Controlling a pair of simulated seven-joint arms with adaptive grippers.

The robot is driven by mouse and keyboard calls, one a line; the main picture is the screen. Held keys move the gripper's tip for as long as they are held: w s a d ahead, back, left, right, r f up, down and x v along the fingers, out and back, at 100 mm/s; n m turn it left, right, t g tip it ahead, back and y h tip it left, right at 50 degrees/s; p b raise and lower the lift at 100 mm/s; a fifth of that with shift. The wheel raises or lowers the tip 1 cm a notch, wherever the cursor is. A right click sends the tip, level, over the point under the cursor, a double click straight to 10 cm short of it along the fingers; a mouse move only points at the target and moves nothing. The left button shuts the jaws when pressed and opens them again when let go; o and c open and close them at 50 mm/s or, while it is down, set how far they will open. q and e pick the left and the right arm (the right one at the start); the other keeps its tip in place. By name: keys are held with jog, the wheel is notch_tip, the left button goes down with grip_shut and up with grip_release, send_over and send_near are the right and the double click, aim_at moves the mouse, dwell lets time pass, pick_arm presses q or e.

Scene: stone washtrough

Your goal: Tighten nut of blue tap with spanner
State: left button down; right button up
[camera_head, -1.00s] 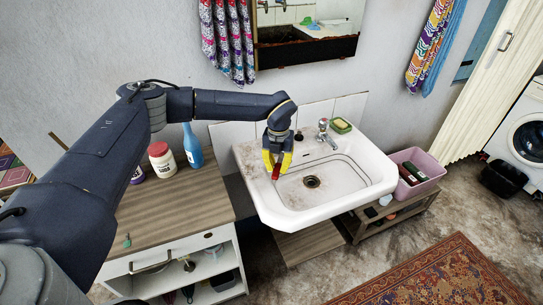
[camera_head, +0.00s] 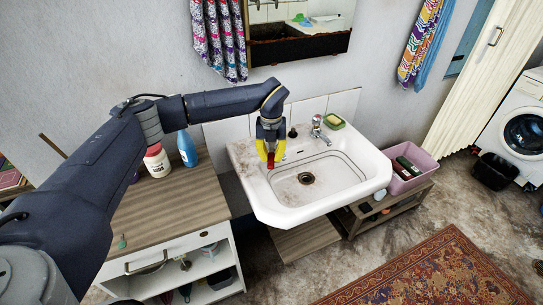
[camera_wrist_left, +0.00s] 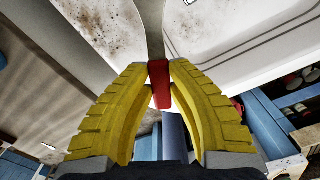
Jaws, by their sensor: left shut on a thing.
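My left gripper (camera_head: 270,160) is over the left part of the white basin, its yellow fingers shut on a red handle (camera_head: 271,160). In the left wrist view the gripper (camera_wrist_left: 158,80) pinches this red handle (camera_wrist_left: 160,85), and a grey metal shaft, apparently the spanner (camera_wrist_left: 155,35), runs on from it. The spanner's far end is out of view. A chrome tap (camera_head: 317,127) stands on the basin's back ledge, right of the gripper. A small dark stub (camera_head: 292,132) stands between them; I cannot tell whether it is part of the blue tap. No nut can be made out. My right gripper is not in view.
The stained white washbasin (camera_head: 345,200) has a raised rim and a dark drain (camera_head: 306,178). A green and yellow sponge (camera_head: 334,121) lies on its back right corner. A wooden counter (camera_head: 170,205) at left holds a white jar (camera_head: 157,163) and a blue bottle (camera_head: 187,148).

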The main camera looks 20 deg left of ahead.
pick_arm(q)
jog(key=shift+f, duration=0.2)
jog(key=shift+w+a+f, duration=0.1)
jog(key=shift+w+f, duration=0.15)
jog(key=shift+f, duration=0.85)
jog(key=shift+w+a+f, duration=0.1)
jog(key=shift+w+f, duration=0.1)
jog(key=shift+f, duration=0.9)
jog(key=shift+w+a+f, duration=0.1)
jog(key=shift+w+a, duration=0.2)
jog(key=shift+w, duration=0.6)
jog(key=shift+w+a+r, duration=0.1)
jog(key=shift+w+a, duration=0.15)
jog(key=shift+w, duration=0.7)
jog(key=shift+w+a+f, duration=0.1)
jog(key=shift+w+a, duration=0.2)
jog(key=shift+w, duration=0.6)
jog(key=shift+w, duration=0.1)
jog(key=shift+a, duration=0.2)
jog(key=shift+s+a+m, duration=0.2)
jog(key=shift+a+m, duration=0.6)
jog(key=shift+m, duration=0.3)
jog(key=shift+d, duration=0.1)
jog(key=shift+s, duration=0.1)
